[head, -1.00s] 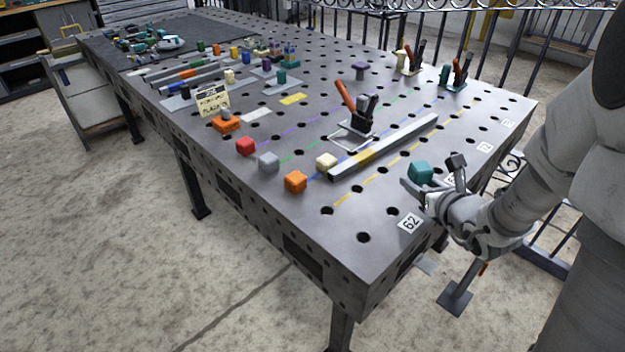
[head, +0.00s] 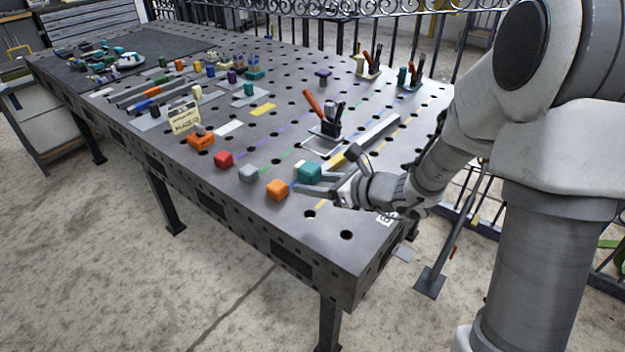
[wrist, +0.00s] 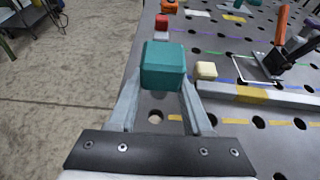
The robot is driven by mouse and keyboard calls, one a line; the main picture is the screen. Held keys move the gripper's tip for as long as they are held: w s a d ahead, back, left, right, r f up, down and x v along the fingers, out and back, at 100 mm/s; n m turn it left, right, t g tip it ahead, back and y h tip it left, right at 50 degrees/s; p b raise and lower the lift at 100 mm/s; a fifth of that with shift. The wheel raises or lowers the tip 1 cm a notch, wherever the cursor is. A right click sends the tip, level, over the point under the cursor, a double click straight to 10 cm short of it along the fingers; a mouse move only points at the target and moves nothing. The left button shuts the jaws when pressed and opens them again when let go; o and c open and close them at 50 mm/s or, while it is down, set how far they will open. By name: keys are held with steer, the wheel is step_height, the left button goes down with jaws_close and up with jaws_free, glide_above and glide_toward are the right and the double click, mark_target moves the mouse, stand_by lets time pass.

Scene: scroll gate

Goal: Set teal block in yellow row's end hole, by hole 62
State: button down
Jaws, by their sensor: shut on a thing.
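My gripper (head: 325,172) is shut on the teal block (head: 310,173) and holds it above the table near its front edge. In the wrist view the teal block (wrist: 163,66) sits between the two fingertips (wrist: 160,88). A yellow dashed line runs along the row to an end hole (head: 311,214), which shows just below the gripper in the head view. In the wrist view this hole (wrist: 155,116) lies between the fingers, nearer the wrist than the block, with a yellow dash (wrist: 175,117) beside it. The 62 label (head: 386,219) is partly hidden by my wrist.
A cream block (wrist: 206,70) and a long grey bar (wrist: 265,97) lie beside the row. A red-handled clamp (head: 325,120) stands behind.

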mark_target(300, 209)
steer(key=shift+f+b, duration=1.9)
steer(key=shift+f, duration=0.85)
steer(key=shift+f+b, duration=0.2)
steer(key=shift+b, duration=0.1)
steer(key=shift+f+b, duration=0.6)
steer(key=shift+f+b, duration=0.5)
steer(key=c, duration=0.7)
jaws_free()
steer(key=o, duration=0.5)
steer(key=shift+s+d, duration=0.1)
steer(key=shift+c, duration=0.2)
steer(key=shift+f, duration=0.1)
